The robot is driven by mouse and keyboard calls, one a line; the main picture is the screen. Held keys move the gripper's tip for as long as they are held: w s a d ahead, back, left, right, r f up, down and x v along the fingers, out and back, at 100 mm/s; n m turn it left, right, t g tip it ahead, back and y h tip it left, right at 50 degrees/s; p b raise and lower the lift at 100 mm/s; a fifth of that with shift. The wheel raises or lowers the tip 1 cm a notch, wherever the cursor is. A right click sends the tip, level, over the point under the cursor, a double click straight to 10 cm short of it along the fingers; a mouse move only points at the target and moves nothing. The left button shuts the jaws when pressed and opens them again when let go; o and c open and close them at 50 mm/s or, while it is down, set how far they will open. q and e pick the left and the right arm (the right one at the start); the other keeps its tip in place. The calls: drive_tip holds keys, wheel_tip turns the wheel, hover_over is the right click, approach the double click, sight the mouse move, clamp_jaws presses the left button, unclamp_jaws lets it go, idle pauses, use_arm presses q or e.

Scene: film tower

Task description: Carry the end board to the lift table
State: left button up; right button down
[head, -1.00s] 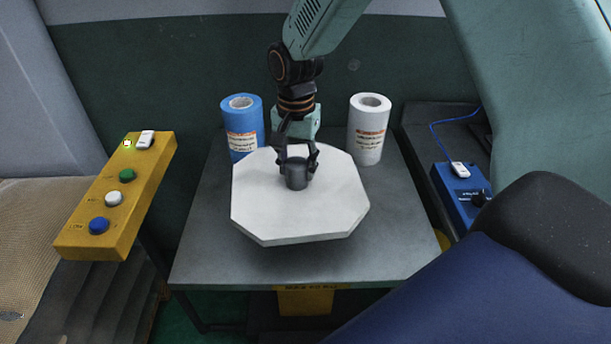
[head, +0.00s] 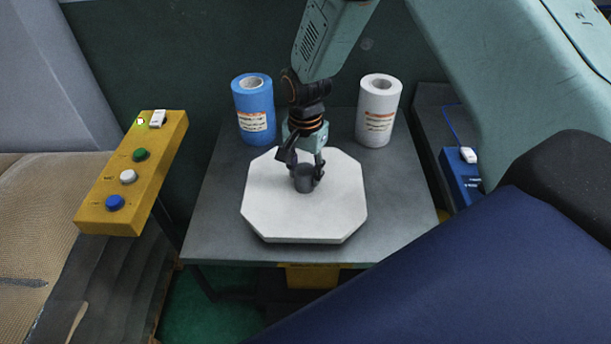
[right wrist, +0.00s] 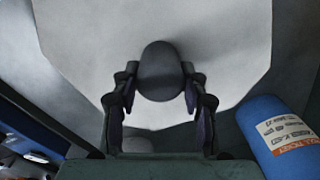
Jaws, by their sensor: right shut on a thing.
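The end board (head: 270,205) is a white octagonal slab with a dark round knob (head: 304,178) in its middle. It is over the grey table (head: 215,220), looking nearly level; I cannot tell whether it touches the top. My right gripper (head: 305,170) comes from above and is shut on the knob. In the right wrist view, the fingers (right wrist: 160,85) flank the dark knob, with the white board (right wrist: 240,45) behind it. I cannot tell whether the grey table is the lift table. My left gripper is not in view.
A blue roll (head: 254,115) and a white roll (head: 378,115) stand at the table's back corners. A yellow button box (head: 130,180) is at left beside a net-covered stack (head: 40,215). A blue box (head: 460,180) lies right. Bare tabletop surrounds the board.

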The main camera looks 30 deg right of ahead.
drive_tip(key=shift+a+f, duration=0.15)
drive_tip(key=shift+f, duration=0.55)
drive_tip(key=shift+w+a+f, duration=0.15)
drive_tip(key=shift+a+f, duration=0.1)
drive_tip(key=shift+d+f, duration=0.15)
drive_tip(key=shift+d, duration=0.05)
drive_tip(key=c, duration=1)
unclamp_jaws()
drive_tip(key=shift+d, duration=0.1)
drive_tip(key=shift+o, duration=1.4)
drive_tip(key=shift+a, duration=0.2)
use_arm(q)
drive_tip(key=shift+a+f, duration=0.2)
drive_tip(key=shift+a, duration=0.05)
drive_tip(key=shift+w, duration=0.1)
use_arm(e)
drive_tip(key=shift+d, duration=0.1)
